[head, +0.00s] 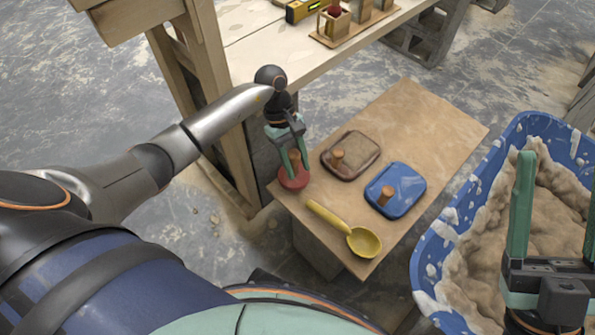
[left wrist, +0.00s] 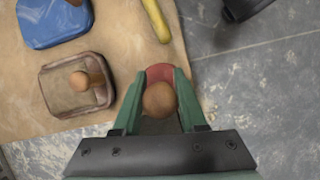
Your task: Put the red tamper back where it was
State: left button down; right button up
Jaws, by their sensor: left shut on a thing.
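The red tamper has a flat red disc (head: 293,180) and a wooden handle. My left gripper (head: 294,160) points down and is shut on the tamper's handle. In the left wrist view the round wooden knob (left wrist: 159,99) sits between the green fingers, with part of the red disc (left wrist: 160,72) beyond it. The tamper is upright at the left corner of the plywood board (head: 420,125); I cannot tell whether its disc touches the board. My right gripper (head: 558,185) is open and empty, in front of the mortar tub.
A brown tamper (head: 362,147), a blue tamper (head: 408,188) and a yellow scoop (head: 362,242) lie on the board. A blue tub (head: 435,240) of mortar stands at right.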

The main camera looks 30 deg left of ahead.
aim_at(298, 172)
pick_arm(q)
jog(key=shift+w+f, duration=0.25)
notch_tip(298, 172, down, 3)
jog(key=shift+r+b, duration=0.1)
jog(key=shift+b, duration=0.65)
jog(key=shift+f, duration=0.2)
jog(key=shift+r, duration=0.1)
jog(key=shift+f, duration=0.2)
jog(key=shift+c, duration=2.3)
grip_release()
